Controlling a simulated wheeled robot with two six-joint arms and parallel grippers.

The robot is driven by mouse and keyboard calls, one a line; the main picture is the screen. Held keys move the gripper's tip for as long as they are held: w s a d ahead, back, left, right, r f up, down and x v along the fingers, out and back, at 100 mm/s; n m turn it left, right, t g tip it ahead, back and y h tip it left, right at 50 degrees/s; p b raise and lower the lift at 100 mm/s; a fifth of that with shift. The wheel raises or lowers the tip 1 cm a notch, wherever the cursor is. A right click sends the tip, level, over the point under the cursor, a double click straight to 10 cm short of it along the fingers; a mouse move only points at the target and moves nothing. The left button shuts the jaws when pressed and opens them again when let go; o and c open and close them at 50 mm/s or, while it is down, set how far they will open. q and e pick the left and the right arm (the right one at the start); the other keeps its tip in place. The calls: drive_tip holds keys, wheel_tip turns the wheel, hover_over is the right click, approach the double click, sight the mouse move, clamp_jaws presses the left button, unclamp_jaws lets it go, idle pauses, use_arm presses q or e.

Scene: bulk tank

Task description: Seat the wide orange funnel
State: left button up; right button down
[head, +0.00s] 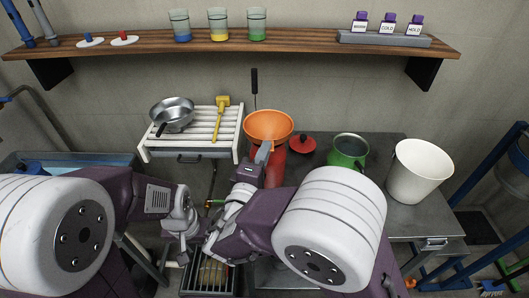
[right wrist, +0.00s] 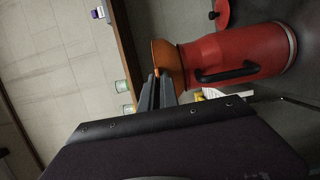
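The wide orange funnel (head: 269,124) is at the mouth of the red can (head: 274,172), its open rim facing up. In the right wrist view, the funnel (right wrist: 166,65) meets the top of the red can (right wrist: 235,55), which has a black handle. The spout is hidden, so I cannot tell how deep it sits. My right gripper (head: 263,153) is at the funnel's near side. In the right wrist view its fingertips (right wrist: 157,76) are close together with orange between them. My left gripper (head: 188,240) is low at the left, its fingers unclear.
A red lid (head: 302,143), a green pot (head: 348,150) and a white bucket (head: 420,171) stand right of the can. A slatted rack (head: 205,148) at left holds a steel pan (head: 172,114) and a yellow mallet (head: 221,119). A wooden shelf (head: 300,42) runs above.

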drive_tip(key=c, duration=1.5)
unclamp_jaws()
drive_tip(key=shift+c, duration=0.2)
drive_tip(key=b+v, duration=0.1)
drive_tip(key=v, duration=0.8)
drive_tip(key=shift+s+r, duration=0.1)
